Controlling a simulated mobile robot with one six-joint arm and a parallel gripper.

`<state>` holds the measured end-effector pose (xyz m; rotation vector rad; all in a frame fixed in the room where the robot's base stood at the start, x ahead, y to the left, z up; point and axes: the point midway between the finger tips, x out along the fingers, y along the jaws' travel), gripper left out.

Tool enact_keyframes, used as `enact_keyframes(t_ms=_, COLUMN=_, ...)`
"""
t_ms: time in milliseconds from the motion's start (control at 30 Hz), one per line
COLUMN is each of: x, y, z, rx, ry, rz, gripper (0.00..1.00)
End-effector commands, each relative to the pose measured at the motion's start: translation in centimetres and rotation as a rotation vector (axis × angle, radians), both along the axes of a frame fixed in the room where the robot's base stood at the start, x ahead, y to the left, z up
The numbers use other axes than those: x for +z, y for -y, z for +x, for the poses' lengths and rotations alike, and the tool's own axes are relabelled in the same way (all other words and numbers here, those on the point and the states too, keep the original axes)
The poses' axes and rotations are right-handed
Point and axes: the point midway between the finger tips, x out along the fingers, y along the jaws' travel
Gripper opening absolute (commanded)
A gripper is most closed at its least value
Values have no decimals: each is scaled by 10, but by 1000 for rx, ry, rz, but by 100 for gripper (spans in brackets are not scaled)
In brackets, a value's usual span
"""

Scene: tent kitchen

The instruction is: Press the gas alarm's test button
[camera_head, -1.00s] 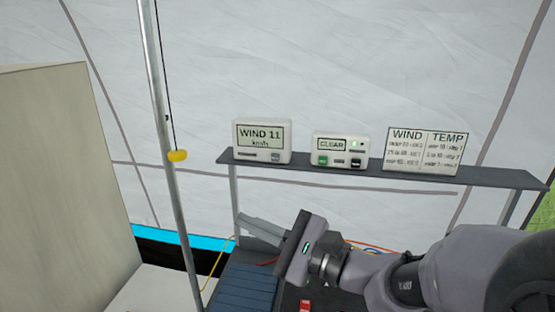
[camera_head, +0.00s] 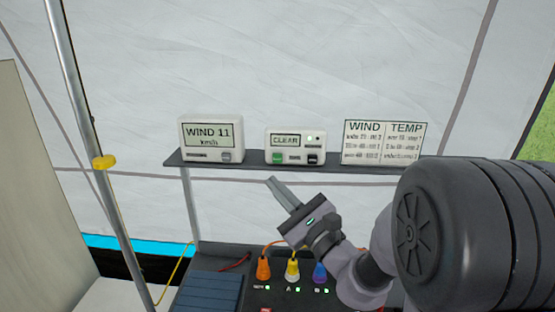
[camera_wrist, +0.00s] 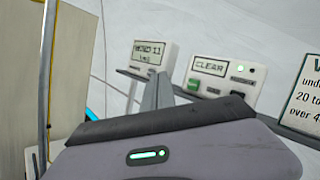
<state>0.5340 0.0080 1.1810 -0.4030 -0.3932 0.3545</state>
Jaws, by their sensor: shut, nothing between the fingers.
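The white box whose screen reads CLEAR (camera_head: 295,133) stands in the middle of the shelf. It has a green button (camera_head: 277,158) at lower left, a black button (camera_head: 313,158) at lower right and a lit green light at upper right. It also shows in the wrist view (camera_wrist: 228,78), with its green button (camera_wrist: 194,87) just right of my fingers. My gripper (camera_head: 271,180) is shut and empty, its tips just below the shelf edge under the box in the head view. In the wrist view my fingers (camera_wrist: 157,88) partly cover the shelf between the two boxes.
A white box reading WIND 11 (camera_head: 211,138) stands left on the shelf (camera_head: 250,166). A WIND/TEMP card (camera_head: 383,142) stands right. Below is a dark panel with orange, yellow and blue plugs (camera_head: 292,269). A pole (camera_head: 78,110) with a yellow pull (camera_head: 104,162) stands left.

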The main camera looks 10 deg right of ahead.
Motion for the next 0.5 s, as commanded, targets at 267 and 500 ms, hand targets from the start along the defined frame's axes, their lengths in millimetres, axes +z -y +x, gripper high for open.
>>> enact_keyframes(t_ms=267, x=2, y=11, z=33, rx=0, ry=-1, rz=-1, gripper=0)
enact_keyframes(t_ms=500, x=2, y=21, z=65, rx=2, ry=-1, rz=-1, gripper=0)
